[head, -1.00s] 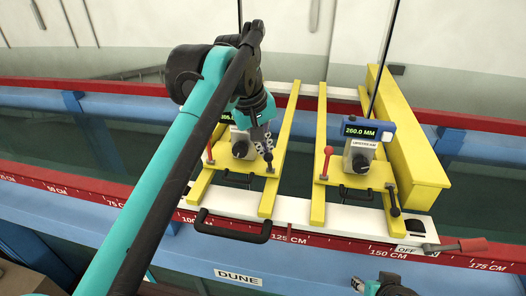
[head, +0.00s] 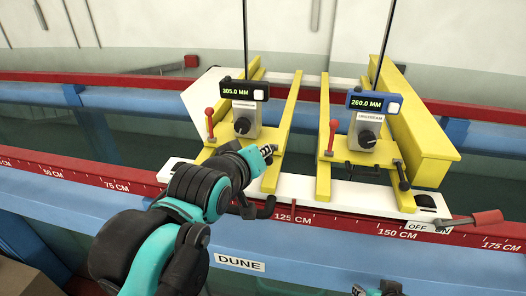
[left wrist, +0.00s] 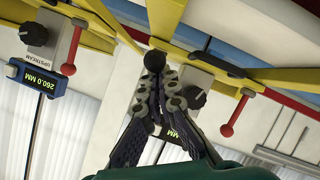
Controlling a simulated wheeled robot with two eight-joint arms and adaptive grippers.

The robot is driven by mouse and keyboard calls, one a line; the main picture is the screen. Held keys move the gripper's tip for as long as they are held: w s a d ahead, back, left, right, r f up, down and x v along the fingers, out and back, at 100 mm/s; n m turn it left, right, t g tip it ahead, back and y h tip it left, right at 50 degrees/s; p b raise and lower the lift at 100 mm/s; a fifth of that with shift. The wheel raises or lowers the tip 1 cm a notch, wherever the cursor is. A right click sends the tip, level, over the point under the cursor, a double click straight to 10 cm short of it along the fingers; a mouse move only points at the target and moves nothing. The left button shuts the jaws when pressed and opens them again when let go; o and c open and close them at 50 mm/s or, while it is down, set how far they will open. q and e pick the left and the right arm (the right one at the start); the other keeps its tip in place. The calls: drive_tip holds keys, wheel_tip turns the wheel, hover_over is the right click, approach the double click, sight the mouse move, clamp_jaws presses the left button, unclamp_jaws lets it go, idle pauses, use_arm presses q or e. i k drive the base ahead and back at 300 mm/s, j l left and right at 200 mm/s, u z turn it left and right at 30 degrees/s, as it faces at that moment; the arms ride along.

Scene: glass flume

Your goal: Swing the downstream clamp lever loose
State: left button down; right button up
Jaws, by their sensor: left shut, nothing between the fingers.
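The left carriage, which reads 305.0 MM (head: 236,92), has an upright red lever (head: 209,122) and a black knob (head: 242,126). The other carriage is labelled UPSTREAM (head: 370,117). My left gripper (head: 268,150) is shut and empty at the front right of the left carriage, its arm coming from below. In the left wrist view a black ball-ended lever (left wrist: 155,60) lies right at the shut fingertips (left wrist: 156,72); I cannot tell if they touch. That lever is hidden behind the gripper in the head view. The left carriage's red lever (left wrist: 230,122) shows beyond the fingers.
The upstream carriage has its own red lever (head: 332,132) and black ball-ended lever (head: 403,178). Yellow rails (head: 283,130) flank the carriages. A red-handled switch lever (head: 478,219) sits at the right. Part of my right arm shows at the bottom edge.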

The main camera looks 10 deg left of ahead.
sight(209, 111)
drive_tip(key=k+j, duration=0.1)
drive_tip(key=k, duration=0.75)
